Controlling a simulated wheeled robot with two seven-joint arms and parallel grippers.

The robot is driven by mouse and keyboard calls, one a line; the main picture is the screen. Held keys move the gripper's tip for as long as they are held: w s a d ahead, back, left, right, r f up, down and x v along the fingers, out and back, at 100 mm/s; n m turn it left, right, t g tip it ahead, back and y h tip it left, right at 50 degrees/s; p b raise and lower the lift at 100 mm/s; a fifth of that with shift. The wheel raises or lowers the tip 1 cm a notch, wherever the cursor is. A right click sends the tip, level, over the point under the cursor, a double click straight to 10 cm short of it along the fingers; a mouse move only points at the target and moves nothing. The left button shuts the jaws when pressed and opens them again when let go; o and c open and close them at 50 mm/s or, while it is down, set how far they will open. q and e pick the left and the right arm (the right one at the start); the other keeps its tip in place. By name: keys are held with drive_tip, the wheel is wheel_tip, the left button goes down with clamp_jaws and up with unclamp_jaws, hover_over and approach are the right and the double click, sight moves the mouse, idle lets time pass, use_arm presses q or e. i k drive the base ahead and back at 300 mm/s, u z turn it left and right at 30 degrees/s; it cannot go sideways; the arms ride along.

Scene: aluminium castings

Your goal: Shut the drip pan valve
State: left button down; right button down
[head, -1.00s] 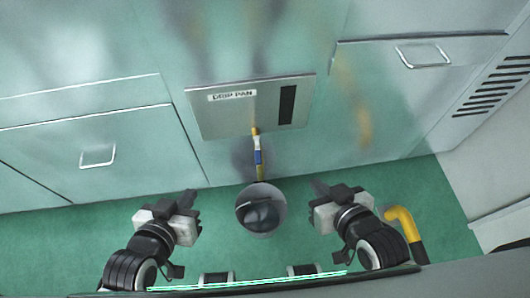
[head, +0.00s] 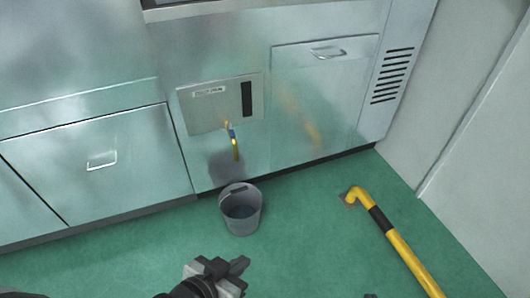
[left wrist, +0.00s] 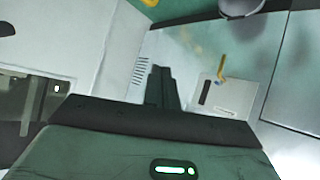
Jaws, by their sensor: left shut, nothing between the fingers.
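The drip pan panel (head: 206,122) is a grey plate with a label and a dark slot on the metal front. A yellow drain pipe (head: 236,152) comes out below it, with a small blue valve handle (head: 232,133) that appears to lie along the pipe. The panel (left wrist: 238,98) and pipe (left wrist: 222,64) also show upside down in the left wrist view. My left gripper (head: 240,266) is shut and empty, in front of the bucket and apart from the valve; its fingers show in the wrist view (left wrist: 161,86). Only a dark scrap, perhaps my right gripper, shows at the bottom edge.
A grey bucket (head: 241,212) stands on the green floor below the pipe. A yellow and black rail (head: 395,238) stands to the right. Drawers or doors with handles (head: 101,160) flank the panel. The floor between bucket and rail is clear.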

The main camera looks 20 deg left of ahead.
sight(230, 125)
drive_tip(key=u, duration=0.35)
drive_tip(key=i, duration=0.5)
drive_tip(key=u, duration=0.85)
drive_tip(key=i, duration=0.65)
